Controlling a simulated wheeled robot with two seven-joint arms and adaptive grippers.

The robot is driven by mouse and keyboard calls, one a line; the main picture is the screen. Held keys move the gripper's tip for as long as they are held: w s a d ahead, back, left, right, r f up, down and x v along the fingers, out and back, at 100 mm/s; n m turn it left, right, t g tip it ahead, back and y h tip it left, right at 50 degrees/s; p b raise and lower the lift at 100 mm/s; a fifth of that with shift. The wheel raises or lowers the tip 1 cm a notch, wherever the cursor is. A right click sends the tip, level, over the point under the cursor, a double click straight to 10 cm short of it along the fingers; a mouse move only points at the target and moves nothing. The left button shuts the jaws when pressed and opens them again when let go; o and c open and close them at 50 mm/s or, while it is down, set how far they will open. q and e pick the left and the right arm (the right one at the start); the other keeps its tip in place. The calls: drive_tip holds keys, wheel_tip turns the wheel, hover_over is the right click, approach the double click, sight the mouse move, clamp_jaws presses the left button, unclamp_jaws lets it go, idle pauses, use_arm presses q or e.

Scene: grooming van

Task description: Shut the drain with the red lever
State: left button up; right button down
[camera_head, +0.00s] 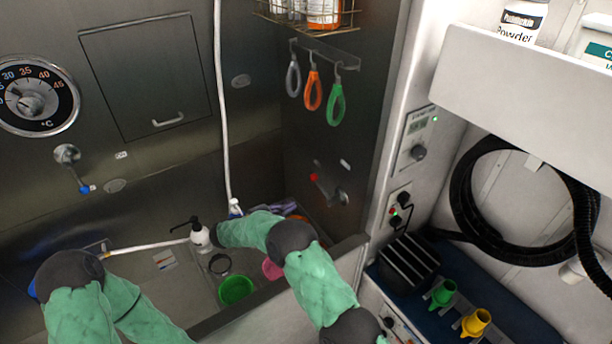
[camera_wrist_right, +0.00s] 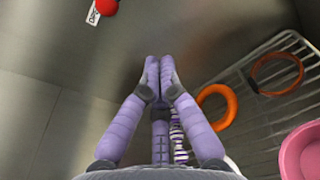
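The red lever (camera_head: 314,177) sticks out from the dark metal wall panel at the right end of the tub, beside a small white label. In the right wrist view its red ball knob (camera_wrist_right: 107,7) shows at the top edge, partly cut off, next to a label reading "Drain" (camera_wrist_right: 93,15). My right gripper (camera_wrist_right: 158,75) has its purple fingers together at the tips with nothing visible between them. It is apart from the lever, which is up and left of the tips in that view. In the head view it is largely hidden behind my right forearm. My left gripper is out of view.
The tub holds a green bowl (camera_head: 236,289), a pink bowl (camera_wrist_right: 304,153), an orange ring (camera_wrist_right: 217,107) and a white pump bottle (camera_head: 200,238). A white hose (camera_head: 222,100) hangs down the wall. Coloured loops (camera_head: 313,90) hang above the lever.

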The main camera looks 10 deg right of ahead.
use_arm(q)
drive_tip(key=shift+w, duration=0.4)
use_arm(e)
drive_tip(key=shift+w+r, duration=0.1)
drive_tip(key=shift+w, duration=0.3)
drive_tip(key=shift+s, duration=0.1)
drive_tip(key=shift+d, duration=0.1)
drive_tip(key=x, duration=1)
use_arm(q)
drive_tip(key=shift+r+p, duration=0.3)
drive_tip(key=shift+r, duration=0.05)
use_arm(e)
drive_tip(key=shift+s+r, duration=0.25)
drive_tip(key=shift+r, duration=0.4)
drive_tip(key=shift+s+r, duration=0.2)
drive_tip(key=shift+r, duration=0.4)
drive_tip(key=shift+s+r, duration=0.25)
drive_tip(key=shift+r, duration=0.4)
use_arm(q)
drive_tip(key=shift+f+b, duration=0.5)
use_arm(e)
drive_tip(key=shift+r+m, duration=0.25)
drive_tip(key=shift+m, duration=0.15)
